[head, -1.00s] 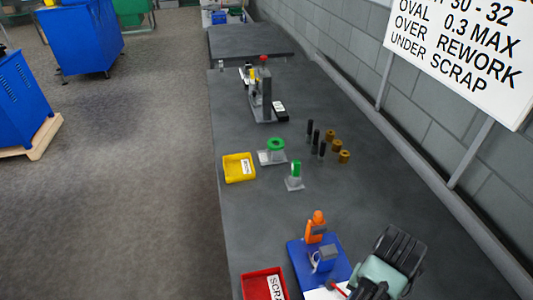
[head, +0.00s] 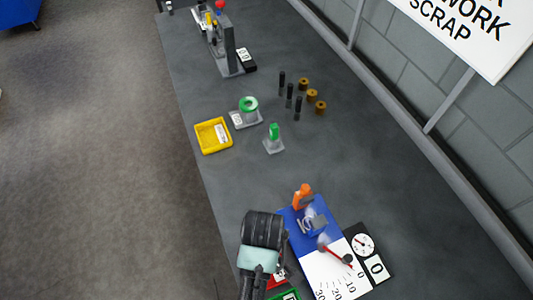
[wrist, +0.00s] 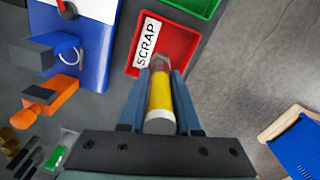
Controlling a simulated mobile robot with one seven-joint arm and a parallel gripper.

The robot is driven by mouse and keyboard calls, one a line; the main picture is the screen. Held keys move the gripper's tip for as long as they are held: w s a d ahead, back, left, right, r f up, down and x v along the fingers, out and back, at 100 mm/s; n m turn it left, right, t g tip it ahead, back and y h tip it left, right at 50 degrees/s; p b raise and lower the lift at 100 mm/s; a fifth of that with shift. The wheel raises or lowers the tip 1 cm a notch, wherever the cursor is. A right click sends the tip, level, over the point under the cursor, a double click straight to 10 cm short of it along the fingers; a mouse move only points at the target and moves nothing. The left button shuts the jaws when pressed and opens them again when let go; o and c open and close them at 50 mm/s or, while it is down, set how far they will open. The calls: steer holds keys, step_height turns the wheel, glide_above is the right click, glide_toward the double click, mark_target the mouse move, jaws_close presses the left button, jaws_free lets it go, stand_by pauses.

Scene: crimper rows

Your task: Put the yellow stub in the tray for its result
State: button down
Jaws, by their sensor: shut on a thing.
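My gripper (wrist: 160,72) is shut on the yellow stub (wrist: 159,98), which lies lengthwise between its two blue fingers in the wrist view. Its clear or metallic far end points at the red tray (wrist: 182,62), labelled SCRAP, which appears empty. A green tray (wrist: 200,5) adjoins it, cut by the frame edge. In the head view my gripper (head: 262,230) covers most of the red tray (head: 281,274), and the stub is hidden. The green tray (head: 290,294) shows at the bottom edge. A yellow tray (head: 201,136) with a white label stands farther up the bench.
A blue fixture (head: 292,222) with an orange clamp (head: 302,196), white scale (head: 330,279) and dial (head: 363,244) stands right of my gripper. Green gauges, dark pins and brass rings stand farther back. The bench between is clear. A wall sign (head: 470,25) is partly cut off.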

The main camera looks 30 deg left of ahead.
steer(key=shift+f, duration=2.9)
steer(key=shift+f, duration=0.1)
steer(key=c, duration=0.6)
jaws_free()
